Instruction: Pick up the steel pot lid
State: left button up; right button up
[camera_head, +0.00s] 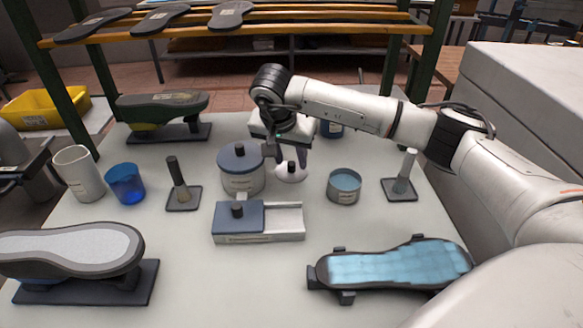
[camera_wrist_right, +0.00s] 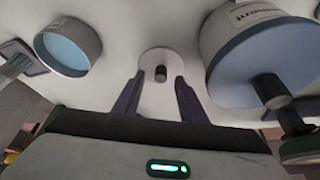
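A small round pale lid with a dark knob (camera_head: 291,171) lies on the table just right of the large pot. It also shows in the right wrist view (camera_wrist_right: 160,63), its knob up between my fingers. My right gripper (camera_head: 286,155) is open and points down over this lid; in the wrist view its two dark fingers (camera_wrist_right: 157,98) are apart with nothing between the tips. I cannot tell whether the fingers touch the lid. The large pot (camera_head: 242,181) wears a blue-grey lid (camera_head: 240,156) with a black knob. My left gripper is not in view.
An open tin with blue contents (camera_head: 344,186) stands to the right. A box with a sliding blue lid (camera_head: 258,222) lies in front. A blue cup (camera_head: 126,184), a white cup (camera_head: 79,172) and shoe lasts (camera_head: 70,250) stand left. A blue-topped last (camera_head: 395,264) lies front right.

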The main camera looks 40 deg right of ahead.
jog(key=shift+w+d+f, duration=0.15)
jog(key=shift+f, duration=0.35)
grip_shut()
